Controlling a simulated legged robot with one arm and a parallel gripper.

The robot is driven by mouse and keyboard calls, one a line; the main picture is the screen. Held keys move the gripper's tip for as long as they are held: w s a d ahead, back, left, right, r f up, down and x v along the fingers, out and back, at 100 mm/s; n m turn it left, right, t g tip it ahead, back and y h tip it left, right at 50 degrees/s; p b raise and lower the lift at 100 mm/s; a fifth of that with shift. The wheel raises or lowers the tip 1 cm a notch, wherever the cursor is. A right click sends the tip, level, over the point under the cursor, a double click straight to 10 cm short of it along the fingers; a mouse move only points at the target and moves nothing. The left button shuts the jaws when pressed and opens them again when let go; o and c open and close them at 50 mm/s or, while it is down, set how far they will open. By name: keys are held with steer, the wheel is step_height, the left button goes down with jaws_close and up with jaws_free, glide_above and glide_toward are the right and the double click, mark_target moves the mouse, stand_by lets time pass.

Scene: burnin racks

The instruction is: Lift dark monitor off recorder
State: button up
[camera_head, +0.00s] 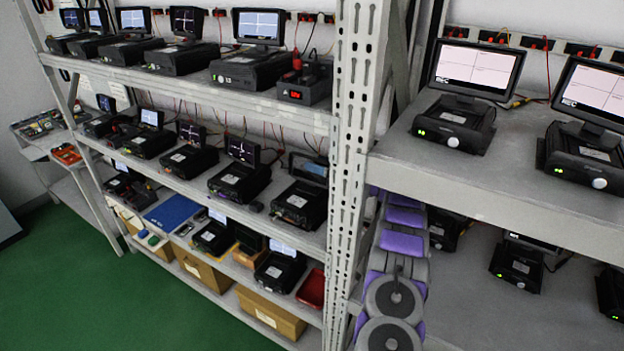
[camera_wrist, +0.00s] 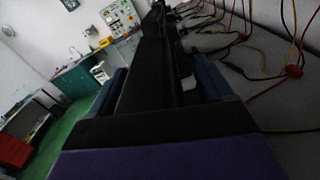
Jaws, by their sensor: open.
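Several black recorders with small monitors stand on the racks. On the left rack's middle shelf, the rightmost recorder (camera_head: 300,205) carries a monitor (camera_head: 308,168) with a dim, blank-looking screen. I cannot tell surely that this is the dark monitor. On the shelf below, a dark boxy thing (camera_head: 250,239) stands between two recorders and is unclear. My purple and grey arm shows beside the rack post in the head view, with its end not clear there. In the wrist view my gripper (camera_wrist: 160,72) is open, its dark parts filling the middle; no monitor shows between them.
A perforated grey post (camera_head: 352,150) separates the two racks near my arm. Lit monitors (camera_head: 476,69) stand on the right rack's upper shelf. Red and yellow cables (camera_wrist: 294,70) hang along the wall. Green floor is clear at left.

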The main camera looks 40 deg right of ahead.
steer(key=shift+s+a+r, duration=0.1)
steer(key=shift+c, duration=1.3)
jaws_close()
